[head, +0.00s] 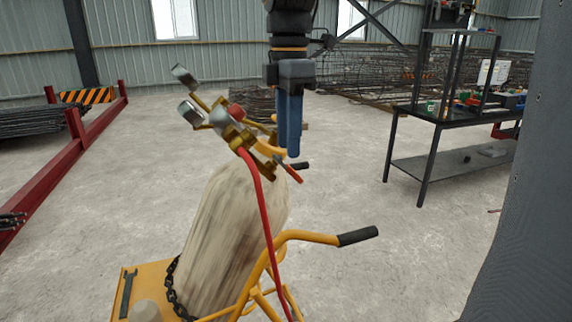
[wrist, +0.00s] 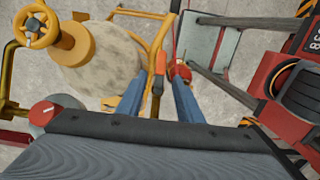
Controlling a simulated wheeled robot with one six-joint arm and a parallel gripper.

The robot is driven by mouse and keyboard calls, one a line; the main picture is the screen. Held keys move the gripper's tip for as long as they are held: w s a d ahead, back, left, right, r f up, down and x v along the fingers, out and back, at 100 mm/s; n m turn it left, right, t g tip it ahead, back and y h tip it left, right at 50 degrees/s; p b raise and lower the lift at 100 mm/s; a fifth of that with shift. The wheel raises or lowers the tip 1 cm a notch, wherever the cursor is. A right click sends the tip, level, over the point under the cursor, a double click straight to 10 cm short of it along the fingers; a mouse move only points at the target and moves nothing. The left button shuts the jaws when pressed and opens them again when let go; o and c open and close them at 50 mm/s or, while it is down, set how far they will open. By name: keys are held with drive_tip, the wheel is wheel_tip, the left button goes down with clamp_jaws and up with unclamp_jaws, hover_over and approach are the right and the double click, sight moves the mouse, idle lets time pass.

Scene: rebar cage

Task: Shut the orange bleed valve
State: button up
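A pale, worn gas cylinder (head: 225,235) stands on a yellow hand cart, with brass fittings and a silver regulator body (head: 225,122) at its top. A small orange-red lever (head: 288,170) sticks out at the right of the fittings; it looks like the bleed valve handle. My gripper (head: 288,152) points down with its blue fingers just above and beside this lever. In the wrist view the fingers (wrist: 161,77) are apart, with an orange lever (wrist: 158,82) showing between them. I cannot tell whether either finger touches it. A yellow handwheel (wrist: 38,28) sits at the upper left.
A red hose (head: 262,205) runs down from the fittings. The cart's yellow handle (head: 300,236) has a black grip (head: 358,236) to the right. A dark workbench (head: 445,115) with tools stands at the right, and a red rail (head: 60,165) at the left. Open concrete floor lies between.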

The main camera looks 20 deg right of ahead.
sight(289, 168)
wheel_tip(289, 168, down, 7)
drive_tip(key=shift+r+p, duration=0.1)
drive_tip(key=shift+p, duration=0.5)
drive_tip(key=shift+c, duration=0.5)
clamp_jaws()
